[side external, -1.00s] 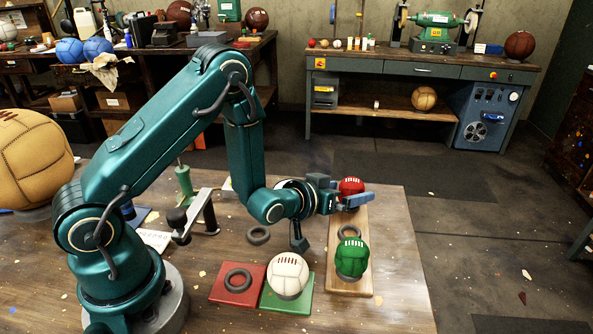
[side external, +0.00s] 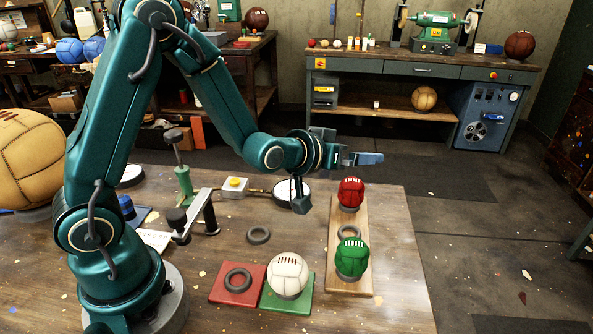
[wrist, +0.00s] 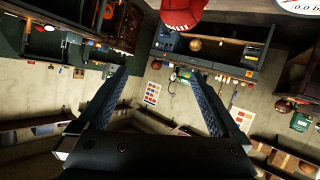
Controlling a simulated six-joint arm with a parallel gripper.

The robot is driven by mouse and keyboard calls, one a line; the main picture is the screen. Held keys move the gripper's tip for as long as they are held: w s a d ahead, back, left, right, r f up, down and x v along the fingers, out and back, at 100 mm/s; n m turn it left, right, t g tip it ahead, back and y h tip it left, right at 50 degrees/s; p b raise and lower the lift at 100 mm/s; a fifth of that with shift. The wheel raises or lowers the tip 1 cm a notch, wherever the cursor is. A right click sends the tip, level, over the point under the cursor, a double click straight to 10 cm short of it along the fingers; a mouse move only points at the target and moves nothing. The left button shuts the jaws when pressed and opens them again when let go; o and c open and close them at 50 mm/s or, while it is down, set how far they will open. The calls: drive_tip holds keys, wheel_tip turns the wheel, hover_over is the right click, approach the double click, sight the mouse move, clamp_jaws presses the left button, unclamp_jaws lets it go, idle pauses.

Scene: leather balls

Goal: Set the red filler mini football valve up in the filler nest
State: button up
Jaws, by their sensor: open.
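The red mini football (side external: 351,192) sits at the far end of a wooden board (side external: 338,283), with its pale lacing on the upper part. A valve is too small to make out. A dark support shows under it. A grey ring (side external: 349,232) lies empty mid-board. The green ball (side external: 352,258) sits at the near end. My gripper (side external: 368,158) is open and empty, held level above and apart from the red ball. In the wrist view my gripper's fingers (wrist: 163,75) are spread with nothing between them; part of the red ball (wrist: 181,15) shows at the top edge.
A white ball (side external: 288,275) sits on a green plate (side external: 290,306); a red plate (side external: 220,292) beside it bears an empty ring. A loose ring (side external: 258,235) lies behind. A hand press (side external: 190,210) and a round dial (side external: 285,190) stand left of the board. The table's right side is clear.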

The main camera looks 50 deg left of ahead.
sight(352, 183)
drive_tip(key=shift+w+d+f+m+g+y, duration=0.1)
drive_tip(key=shift+d+m+g+y, duration=0.2)
drive_tip(key=shift+g, duration=1.25)
drive_tip(key=shift+w+d+r+m+g+y, duration=0.1)
drive_tip(key=shift+m+g, duration=0.35)
drive_tip(key=shift+g, duration=1.05)
drive_tip(key=shift+d+f+m+g+y, duration=0.1)
drive_tip(key=shift+m+g+y, duration=0.2)
drive_tip(key=shift+g, duration=1.25)
drive_tip(key=shift+s+a+f, duration=0.1)
drive_tip(key=shift+s+f, duration=0.05)
drive_tip(key=shift+f, duration=0.15)
wheel_tip(352, 183, down, 4)
drive_tip(key=shift+f, duration=0.2)
drive_tip(key=shift+x, duration=2.55)
drive_tip(key=c, duration=1.5)
